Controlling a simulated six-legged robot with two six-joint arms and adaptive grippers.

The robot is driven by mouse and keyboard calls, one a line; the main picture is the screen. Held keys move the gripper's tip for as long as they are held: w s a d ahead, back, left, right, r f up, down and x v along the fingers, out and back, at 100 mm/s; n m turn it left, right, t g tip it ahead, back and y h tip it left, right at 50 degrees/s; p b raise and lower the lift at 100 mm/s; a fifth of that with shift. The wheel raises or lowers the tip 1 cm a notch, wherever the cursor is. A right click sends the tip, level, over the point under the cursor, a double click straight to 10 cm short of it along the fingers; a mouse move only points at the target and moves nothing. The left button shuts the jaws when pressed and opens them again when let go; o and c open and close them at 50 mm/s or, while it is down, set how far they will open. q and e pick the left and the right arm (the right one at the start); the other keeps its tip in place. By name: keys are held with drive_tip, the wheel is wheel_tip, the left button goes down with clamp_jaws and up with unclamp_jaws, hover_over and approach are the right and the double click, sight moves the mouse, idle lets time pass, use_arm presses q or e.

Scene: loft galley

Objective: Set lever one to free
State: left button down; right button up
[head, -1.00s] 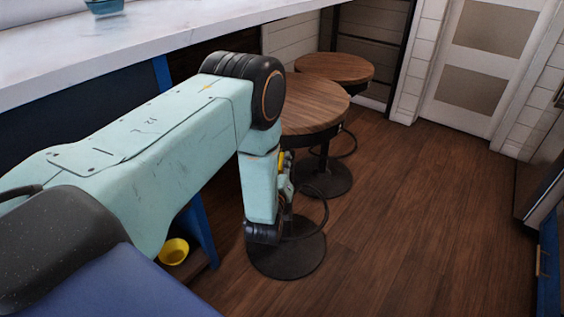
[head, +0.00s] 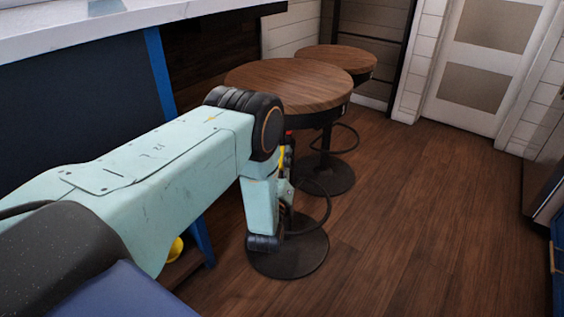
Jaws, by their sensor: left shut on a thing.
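The nearer stool has a round wooden seat (head: 290,82) on a dark post and a round black base (head: 290,257). My left arm reaches from the left and bends down in front of this stool. My left gripper (head: 287,165) is just under the seat beside the post, mostly hidden behind my own wrist. It is shut on a small red part (head: 289,134) below the seat rim, which looks like lever one. The lever's shape and setting cannot be made out. My right gripper is not in view.
A second wooden stool (head: 337,59) stands behind the first. A pale counter (head: 60,32) runs along the upper left over a dark blue panel. A yellow bowl (head: 176,250) shows partly behind my arm. The wooden floor (head: 430,210) on the right is clear.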

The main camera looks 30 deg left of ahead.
use_arm(q)
drive_tip(key=shift+f+t, duration=0.2)
drive_tip(key=shift+t, duration=0.1)
drive_tip(key=c, duration=1.3)
unclamp_jaws()
drive_tip(key=shift+w, duration=0.1)
